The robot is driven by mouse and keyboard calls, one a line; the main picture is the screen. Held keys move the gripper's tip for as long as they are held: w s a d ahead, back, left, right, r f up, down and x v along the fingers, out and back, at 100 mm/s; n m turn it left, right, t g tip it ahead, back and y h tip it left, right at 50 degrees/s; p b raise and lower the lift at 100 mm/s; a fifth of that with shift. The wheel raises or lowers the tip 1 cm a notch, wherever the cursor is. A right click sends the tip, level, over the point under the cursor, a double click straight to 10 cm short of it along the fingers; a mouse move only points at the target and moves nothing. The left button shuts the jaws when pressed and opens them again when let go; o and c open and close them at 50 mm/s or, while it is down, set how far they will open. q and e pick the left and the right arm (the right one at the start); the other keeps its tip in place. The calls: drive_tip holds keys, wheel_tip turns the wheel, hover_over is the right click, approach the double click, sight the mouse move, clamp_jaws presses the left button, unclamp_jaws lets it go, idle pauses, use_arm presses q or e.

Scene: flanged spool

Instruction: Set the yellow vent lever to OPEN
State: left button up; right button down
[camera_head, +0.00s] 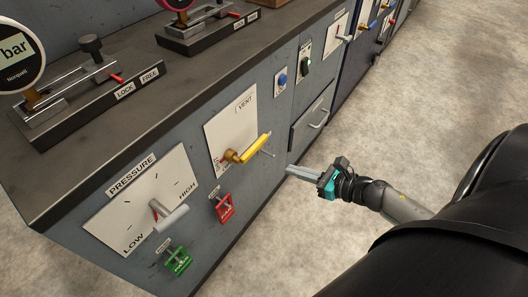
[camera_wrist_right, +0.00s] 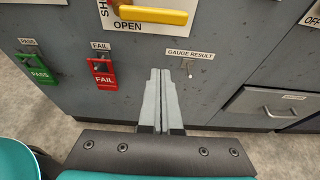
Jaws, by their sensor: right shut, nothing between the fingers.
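The yellow vent lever (camera_head: 252,148) sits on a white VENT plate (camera_head: 222,134) on the cabinet front, with a brass pivot at its left end. In the right wrist view the lever (camera_wrist_right: 155,16) lies roughly horizontal at the top edge, above the OPEN label (camera_wrist_right: 127,26). A label partly cut off, starting "SH", stands upright at its left. My right gripper (camera_head: 290,169) is shut and empty, apart from the lever, to its lower right in the head view. In the right wrist view its fingers (camera_wrist_right: 160,73) point at the panel below the lever. My left gripper is not in view.
A PRESSURE lever (camera_head: 170,216) is left of the vent plate. A drawer (camera_head: 312,122) is to the right. The floor before the cabinet is clear.

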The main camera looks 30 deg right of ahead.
drive_tip(key=b+x, duration=0.3)
drive_tip(key=x, duration=0.7)
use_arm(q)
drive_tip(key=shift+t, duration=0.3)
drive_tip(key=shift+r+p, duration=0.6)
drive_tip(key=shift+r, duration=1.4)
use_arm(e)
drive_tip(key=shift+r, duration=2)
drive_tip(key=shift+w+d+r, duration=0.1)
drive_tip(key=shift+r, duration=0.05)
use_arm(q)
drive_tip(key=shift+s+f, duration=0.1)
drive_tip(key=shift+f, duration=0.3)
use_arm(e)
drive_tip(key=shift+r+n+h, duration=0.2)
drive_tip(key=shift+n+h, duration=0.1)
